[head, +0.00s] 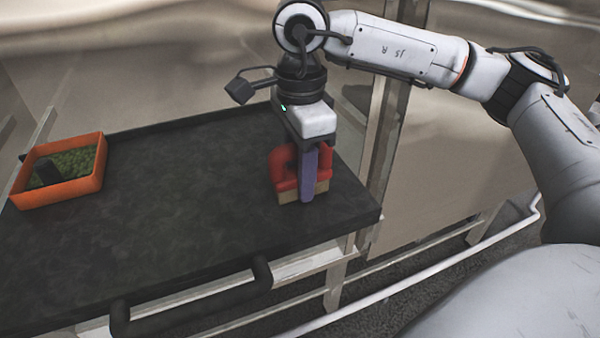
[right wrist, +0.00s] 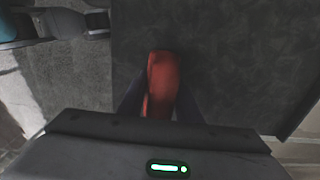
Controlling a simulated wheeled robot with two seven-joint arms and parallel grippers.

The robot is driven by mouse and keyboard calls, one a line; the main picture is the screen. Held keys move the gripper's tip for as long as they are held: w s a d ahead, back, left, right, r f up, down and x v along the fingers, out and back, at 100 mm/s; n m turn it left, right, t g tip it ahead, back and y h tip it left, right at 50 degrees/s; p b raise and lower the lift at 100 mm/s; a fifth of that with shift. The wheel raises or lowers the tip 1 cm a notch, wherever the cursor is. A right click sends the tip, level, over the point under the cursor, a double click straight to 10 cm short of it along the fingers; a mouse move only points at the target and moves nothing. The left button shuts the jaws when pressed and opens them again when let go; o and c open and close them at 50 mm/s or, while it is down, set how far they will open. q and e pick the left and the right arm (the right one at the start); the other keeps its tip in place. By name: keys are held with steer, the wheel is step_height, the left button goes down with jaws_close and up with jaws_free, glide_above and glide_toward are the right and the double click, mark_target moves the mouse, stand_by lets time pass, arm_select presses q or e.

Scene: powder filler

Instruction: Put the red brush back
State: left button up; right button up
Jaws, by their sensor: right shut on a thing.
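The red brush (head: 286,165) has a red handle and a tan bristle base. It is upright at the right end of the dark tabletop (head: 190,190), close to the right edge. Its base looks to be at the surface, but I cannot tell if it touches. My right gripper (head: 309,178) points down from above and is shut on the brush's handle, one finger in front of it. In the right wrist view the red handle (right wrist: 162,82) lies between the two dark fingers. My left gripper is in neither view.
An orange tray (head: 62,199) with green contents and a dark block stands at the far left of the table. The middle of the tabletop is clear. A black handle bar (head: 190,297) runs along the table's front edge. A metal post (head: 383,140) stands behind the right end.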

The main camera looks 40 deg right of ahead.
steer(key=shift+f, duration=0.15)
steer(key=o, duration=1)
step_height(320, 180, up, 12)
steer(key=shift+r+p, duration=0.2)
steer(key=shift+p, duration=0.5)
